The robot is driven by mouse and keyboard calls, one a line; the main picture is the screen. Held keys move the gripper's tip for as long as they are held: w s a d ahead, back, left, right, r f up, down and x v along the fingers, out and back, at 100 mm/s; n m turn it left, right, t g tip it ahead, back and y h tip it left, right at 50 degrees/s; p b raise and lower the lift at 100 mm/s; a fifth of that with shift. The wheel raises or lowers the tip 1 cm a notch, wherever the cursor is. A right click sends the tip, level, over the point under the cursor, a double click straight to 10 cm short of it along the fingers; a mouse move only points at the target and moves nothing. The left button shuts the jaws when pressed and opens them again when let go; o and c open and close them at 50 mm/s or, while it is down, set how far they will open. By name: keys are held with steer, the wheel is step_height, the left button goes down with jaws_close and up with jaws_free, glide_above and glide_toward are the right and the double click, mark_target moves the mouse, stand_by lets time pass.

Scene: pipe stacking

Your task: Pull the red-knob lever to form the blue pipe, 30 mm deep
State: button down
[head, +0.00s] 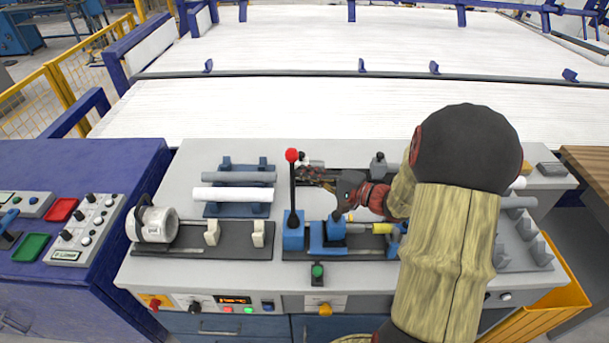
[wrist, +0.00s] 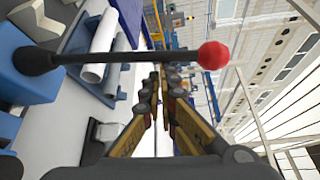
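The lever has a red knob (head: 291,155) on a thin black rod (head: 292,190) that stands upright from a blue base block (head: 293,232). My gripper (head: 304,172) is at the rod's upper part, to its right, just below knob height. In the wrist view, the fingers (wrist: 162,80) point at the rod (wrist: 125,54), with a narrow gap between them. The rod crosses just past the fingertips, with the red knob (wrist: 213,55) to the right. Nothing shows held; contact with the rod cannot be told. A blue forming block (head: 328,238) sits beside the base. I cannot make out a blue pipe.
A grey pipe (head: 238,177) and a white pipe (head: 232,194) lie on a blue rack (head: 238,211) to the left. A white cylindrical machine (head: 155,224) stands further left. A green button (head: 317,271) is in front.

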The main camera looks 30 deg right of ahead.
steer(key=s+a+n+t+b, duration=0.1)
steer(key=s+a+n+b, duration=0.1)
steer(key=s+a+b, duration=0.4)
steer(key=shift+s+a+f+y, duration=0.2)
steer(key=shift+s+a+y, duration=0.1)
steer(key=shift+s, duration=1.45)
steer(key=shift+b, duration=0.3)
